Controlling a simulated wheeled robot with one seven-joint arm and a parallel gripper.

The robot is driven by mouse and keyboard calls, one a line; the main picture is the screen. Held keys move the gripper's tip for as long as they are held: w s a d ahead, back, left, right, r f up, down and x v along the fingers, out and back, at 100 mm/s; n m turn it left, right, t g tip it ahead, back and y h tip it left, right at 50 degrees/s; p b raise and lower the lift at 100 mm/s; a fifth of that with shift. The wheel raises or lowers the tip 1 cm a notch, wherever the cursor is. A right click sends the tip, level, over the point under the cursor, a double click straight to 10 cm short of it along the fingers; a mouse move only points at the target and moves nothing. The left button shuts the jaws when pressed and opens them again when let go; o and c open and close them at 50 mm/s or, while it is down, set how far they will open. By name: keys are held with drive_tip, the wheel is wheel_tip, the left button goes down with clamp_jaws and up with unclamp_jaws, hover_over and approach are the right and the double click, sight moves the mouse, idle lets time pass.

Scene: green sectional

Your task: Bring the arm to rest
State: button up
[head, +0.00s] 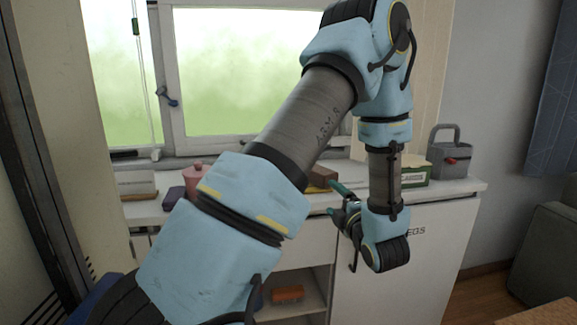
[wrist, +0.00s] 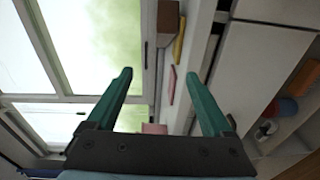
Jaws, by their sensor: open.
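My arm (head: 310,120) reaches up from the lower left of the head view, bends at the top and hangs down at the right. My gripper (head: 336,199) is at its lower end, pointing left, near the front edge of the white counter (head: 318,200). In the wrist view my gripper (wrist: 158,76) has its two teal fingers wide apart with nothing between them. The counter surface and window show beyond the fingers. Part of the counter is hidden behind my arm.
A pink pot (head: 196,178), a grey caddy (head: 449,158), a green and white box (head: 414,172) and a brown block (head: 322,178) stand on the counter. An open shelf below holds an orange brush-like item (head: 288,294). A window (head: 240,70) is behind; a sofa (head: 540,255) is at right.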

drive_tip(key=s+a+m+g+h, duration=0.4)
drive_tip(key=s+a+m+g, duration=1.1)
drive_tip(key=a+m, duration=0.3)
drive_tip(key=m, duration=0.3)
drive_tip(key=shift+s+a+m+h, duration=0.15)
drive_tip(key=shift+s+m+h, duration=0.15)
drive_tip(key=shift+m+h, duration=0.1)
drive_tip(key=shift+f, duration=0.1)
